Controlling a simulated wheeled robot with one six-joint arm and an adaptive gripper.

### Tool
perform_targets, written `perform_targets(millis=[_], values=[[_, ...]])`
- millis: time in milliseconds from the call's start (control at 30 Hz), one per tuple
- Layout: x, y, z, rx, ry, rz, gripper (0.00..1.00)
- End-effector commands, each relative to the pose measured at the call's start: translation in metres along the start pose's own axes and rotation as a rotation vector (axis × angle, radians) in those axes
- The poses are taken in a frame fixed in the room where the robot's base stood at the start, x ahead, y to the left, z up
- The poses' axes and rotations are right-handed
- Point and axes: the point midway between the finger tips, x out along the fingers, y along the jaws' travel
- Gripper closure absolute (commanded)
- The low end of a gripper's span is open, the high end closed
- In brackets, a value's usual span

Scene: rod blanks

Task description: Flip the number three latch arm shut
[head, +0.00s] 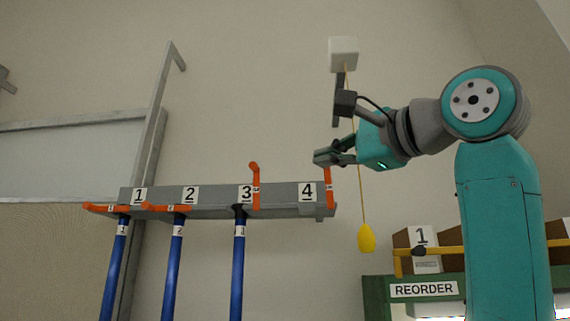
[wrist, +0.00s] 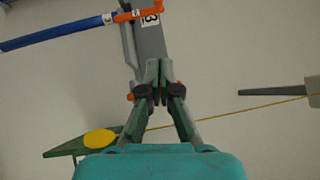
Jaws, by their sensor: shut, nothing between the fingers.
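A grey rail (head: 222,196) with number plates 1 to 4 runs across the head view. The number three latch arm (head: 255,185) is orange and stands upright beside plate 3 (head: 246,194). In the wrist view the number three latch arm (wrist: 138,15) shows at the top, ahead of the fingertips. A blue rod (head: 238,265) hangs below slot 3. My gripper (head: 320,157) is shut and empty, right of latch three and above the rail's right end. In the wrist view its fingertips (wrist: 158,66) overlap the rail.
Latch arms one (head: 104,208) and two (head: 163,207) lie flat, with blue rods below. Latch arm four (head: 328,188) is upright just under my gripper; contact is unclear. A yellow pull (head: 366,238) hangs on a cord behind the gripper. A REORDER shelf (head: 378,300) stands lower right.

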Motion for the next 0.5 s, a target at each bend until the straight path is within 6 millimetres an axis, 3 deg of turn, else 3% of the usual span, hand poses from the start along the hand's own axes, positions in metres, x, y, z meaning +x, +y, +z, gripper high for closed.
perform_targets(millis=[167, 500], values=[[0.02, 0.001, 0.001, 0.003, -0.003, 0.002, 1.0], [0.083, 0.001, 0.001, 0.003, -0.002, 0.002, 1.0]])
